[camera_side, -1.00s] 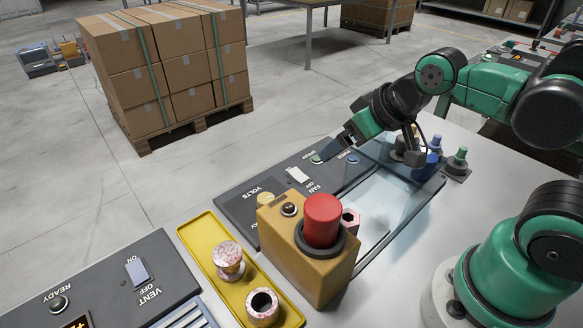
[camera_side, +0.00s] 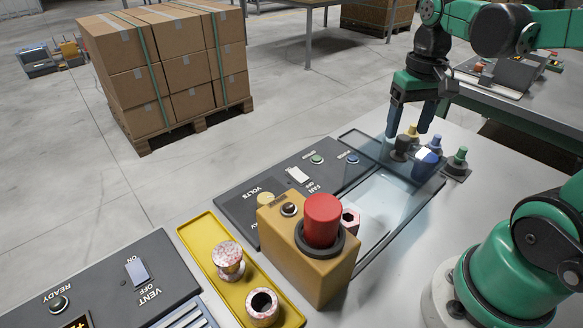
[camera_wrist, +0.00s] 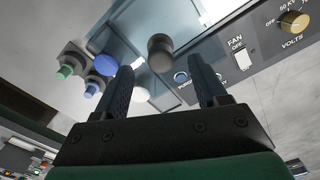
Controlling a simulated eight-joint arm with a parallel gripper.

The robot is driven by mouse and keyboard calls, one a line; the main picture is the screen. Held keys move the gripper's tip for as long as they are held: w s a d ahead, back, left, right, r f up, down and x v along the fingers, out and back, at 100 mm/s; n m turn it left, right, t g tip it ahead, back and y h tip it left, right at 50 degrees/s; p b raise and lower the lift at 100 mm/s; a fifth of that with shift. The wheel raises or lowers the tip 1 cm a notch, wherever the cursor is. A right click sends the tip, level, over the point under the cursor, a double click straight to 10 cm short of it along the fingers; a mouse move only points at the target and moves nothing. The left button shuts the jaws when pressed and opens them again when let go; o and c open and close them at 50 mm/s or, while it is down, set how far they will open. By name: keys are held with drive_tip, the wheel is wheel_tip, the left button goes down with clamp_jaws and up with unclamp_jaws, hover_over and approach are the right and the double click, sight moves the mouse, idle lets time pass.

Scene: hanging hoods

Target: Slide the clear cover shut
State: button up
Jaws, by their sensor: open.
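The clear cover (camera_side: 385,166) is a see-through pane in a dark frame at the right of the control panel; it also shows in the wrist view (camera_wrist: 118,28). How far it is slid is hard to tell through the glass. A dark grey knob (camera_side: 401,149) stands by its far right part; whether it is fixed to the cover is unclear. My gripper (camera_side: 409,132) points down just above this knob, fingers apart and empty. In the wrist view, the grey knob (camera_wrist: 160,48) shows between and beyond the fingertips (camera_wrist: 162,68).
A yellow box with a red button (camera_side: 322,218) stands in front. A yellow tray (camera_side: 212,243) holds two spools. Bare bench lies right of the cover.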

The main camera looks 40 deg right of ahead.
drive_tip(key=shift+f, duration=1.15)
clamp_jaws()
idle(0.6)
